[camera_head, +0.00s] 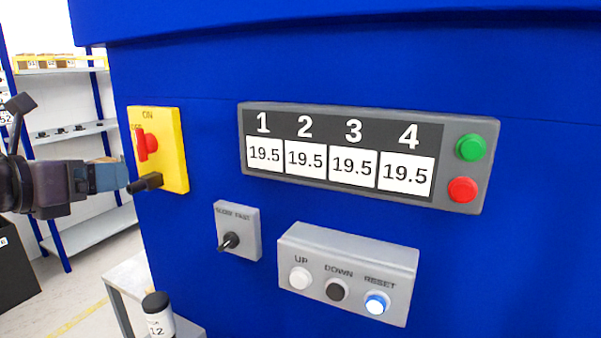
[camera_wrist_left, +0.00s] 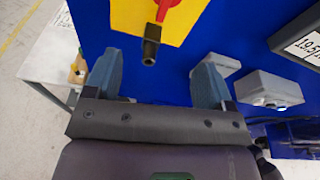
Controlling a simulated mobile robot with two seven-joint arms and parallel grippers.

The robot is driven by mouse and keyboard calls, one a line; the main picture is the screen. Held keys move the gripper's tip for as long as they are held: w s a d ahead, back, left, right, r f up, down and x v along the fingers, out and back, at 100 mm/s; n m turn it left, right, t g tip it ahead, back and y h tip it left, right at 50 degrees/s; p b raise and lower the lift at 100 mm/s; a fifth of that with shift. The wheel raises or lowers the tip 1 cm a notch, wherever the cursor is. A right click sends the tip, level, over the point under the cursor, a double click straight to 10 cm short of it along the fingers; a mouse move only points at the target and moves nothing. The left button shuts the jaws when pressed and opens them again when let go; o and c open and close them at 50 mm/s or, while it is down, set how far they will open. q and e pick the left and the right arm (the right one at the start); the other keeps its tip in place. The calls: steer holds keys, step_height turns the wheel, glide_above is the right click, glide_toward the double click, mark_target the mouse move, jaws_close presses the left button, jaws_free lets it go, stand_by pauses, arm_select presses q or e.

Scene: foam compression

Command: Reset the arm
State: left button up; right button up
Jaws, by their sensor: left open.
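My left gripper (camera_head: 126,176) is at the left in the head view, close to the yellow switch panel (camera_head: 172,150) with its red rotary switch (camera_head: 147,144). A dark stub (camera_head: 146,183) shows by the panel's lower left. In the left wrist view my left gripper (camera_wrist_left: 160,82) is open with two blue-grey fingers apart and nothing between them. The yellow panel (camera_wrist_left: 130,18) and the dark stub (camera_wrist_left: 151,44) lie ahead of the fingers. My right gripper is in neither view.
The blue machine (camera_head: 330,70) carries a display (camera_head: 340,165) reading 19.5 in all fields, a slow/fast switch box (camera_head: 238,230) and an UP, DOWN, RESET button box (camera_head: 346,272). A labelled bottle (camera_head: 158,318) stands on a low table (camera_head: 125,280). Shelves (camera_head: 70,130) stand behind.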

arm_select(q)
steer(key=s+d+f+n+g+y, duration=0.1)
steer(key=s+d+f+n+y, duration=0.1)
steer(key=f+n, duration=0.9)
steer(key=s+d+f+n+g+y, duration=0.1)
steer(key=s+d+f+n+y, duration=0.1)
steer(key=f+n, duration=0.95)
steer(key=s+f+n+g+y, duration=0.3)
steer(key=s+f+n+g, duration=0.6)
steer(key=s+f+n, duration=0.95)
steer(key=w+f+m+t, duration=0.3)
steer(key=w+f+t, duration=0.2)
steer(key=f+t, duration=0.3)
step_height(320, 180, down, 4)
steer(key=shift+d+f+h, duration=0.15)
steer(key=shift+d+h, duration=0.2)
steer(key=shift+h, duration=0.05)
